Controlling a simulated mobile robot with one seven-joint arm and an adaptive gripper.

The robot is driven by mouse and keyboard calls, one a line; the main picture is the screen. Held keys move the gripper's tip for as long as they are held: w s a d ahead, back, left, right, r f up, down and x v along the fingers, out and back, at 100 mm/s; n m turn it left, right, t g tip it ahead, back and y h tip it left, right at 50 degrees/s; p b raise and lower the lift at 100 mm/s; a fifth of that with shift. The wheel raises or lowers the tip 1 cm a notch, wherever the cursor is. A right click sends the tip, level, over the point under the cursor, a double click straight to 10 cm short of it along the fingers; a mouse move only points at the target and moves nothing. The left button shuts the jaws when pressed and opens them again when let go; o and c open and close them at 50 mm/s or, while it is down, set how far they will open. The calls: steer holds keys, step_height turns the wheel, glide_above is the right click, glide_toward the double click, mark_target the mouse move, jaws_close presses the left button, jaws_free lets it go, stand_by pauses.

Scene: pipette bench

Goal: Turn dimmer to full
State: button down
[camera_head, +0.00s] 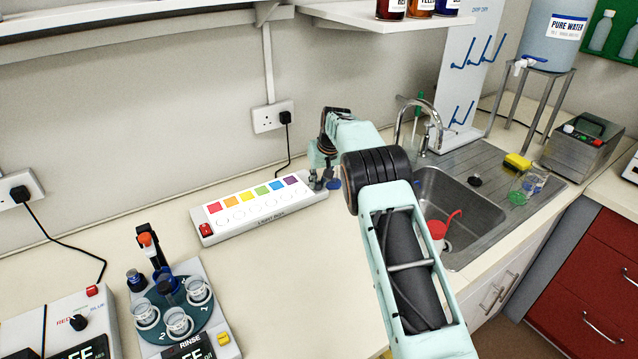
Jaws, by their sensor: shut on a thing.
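The white light box (262,218) lies on the bench against the wall. It has a row of coloured squares from red to purple, a row of circles below them and a red switch (206,230) at its left end. My gripper (322,182) points down at the right end of the box. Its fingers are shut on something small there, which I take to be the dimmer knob. The fingers hide the knob, so its setting cannot be read. A small blue spot shows beside the fingertips.
A rinse station (178,310) with cups and a box with a black knob (78,322) stand at the front left. The sink (450,205) and tap are right of my arm. The socket (272,116) and its cable are behind the box. A shelf with bottles hangs above.

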steer(key=shift+a+m+h+b, duration=0.15)
steer(key=shift+m+h+b, duration=0.3)
steer(key=shift+m, duration=0.75)
steer(key=shift+m+h, duration=0.85)
steer(key=shift+m, duration=1.15)
steer(key=c, duration=1.8)
jaws_free()
steer(key=v, duration=1.2)
steer(key=shift+s, duration=0.2)
